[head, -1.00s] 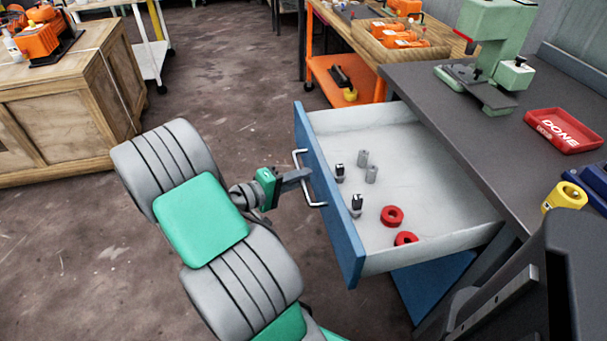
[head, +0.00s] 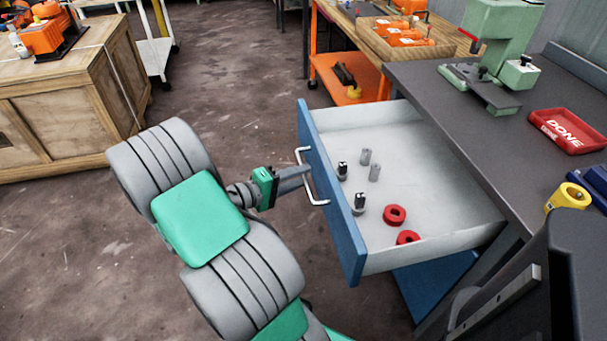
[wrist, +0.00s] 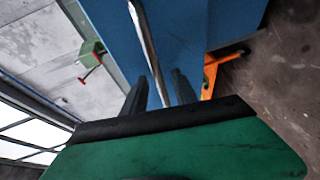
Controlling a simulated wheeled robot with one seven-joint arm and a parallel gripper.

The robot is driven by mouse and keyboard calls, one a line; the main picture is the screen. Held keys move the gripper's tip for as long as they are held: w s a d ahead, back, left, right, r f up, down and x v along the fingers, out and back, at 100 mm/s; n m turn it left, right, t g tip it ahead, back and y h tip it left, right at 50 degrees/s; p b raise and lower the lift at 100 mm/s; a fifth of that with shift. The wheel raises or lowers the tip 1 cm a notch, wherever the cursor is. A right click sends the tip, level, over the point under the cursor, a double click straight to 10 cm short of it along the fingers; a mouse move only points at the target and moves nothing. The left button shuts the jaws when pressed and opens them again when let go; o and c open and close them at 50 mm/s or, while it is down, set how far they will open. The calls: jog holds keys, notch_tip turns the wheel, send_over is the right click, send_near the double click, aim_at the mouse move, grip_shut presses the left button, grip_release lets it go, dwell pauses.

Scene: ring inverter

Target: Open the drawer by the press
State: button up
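The blue-fronted drawer (head: 330,200) stands pulled out from under the dark workbench, its pale inside showing. Its silver bar handle (head: 303,158) is on the blue front. The green press (head: 500,45) stands on the bench above and behind the drawer. My gripper (head: 306,178) is at the handle. In the wrist view its two dark fingers (wrist: 160,92) are apart, and the handle bar (wrist: 146,45) runs between them with gaps beside it. The contact at the fingertips is hard to make out.
The drawer holds two red rings (head: 395,215) and several small grey and black parts (head: 359,203). A red DONE tray (head: 565,130) and a yellow ring-shaped piece (head: 568,196) are on the bench. A wooden crate (head: 60,120) stands left. Open floor lies between.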

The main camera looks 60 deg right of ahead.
jog(key=p+v, duration=0.4)
jog(key=v, duration=0.2)
jog(key=shift+p, duration=0.3)
jog(key=shift+a, duration=0.1)
jog(key=w+a+r+t+y+p, duration=0.65)
jog(key=w+a+y+p, duration=0.2)
jog(key=a, duration=0.45)
jog(key=a+r+n+t+y+p, duration=0.2)
jog(key=a+r+n, duration=0.1)
jog(key=a+r, duration=0.4)
jog(key=a+r+n+t+y+p, duration=0.2)
jog(key=a+r, duration=0.5)
jog(key=a, duration=0.6)
jog(key=shift+a+n+y+p, duration=0.3)
jog(key=shift+n+y+p, duration=0.15)
jog(key=shift+n+y, duration=0.3)
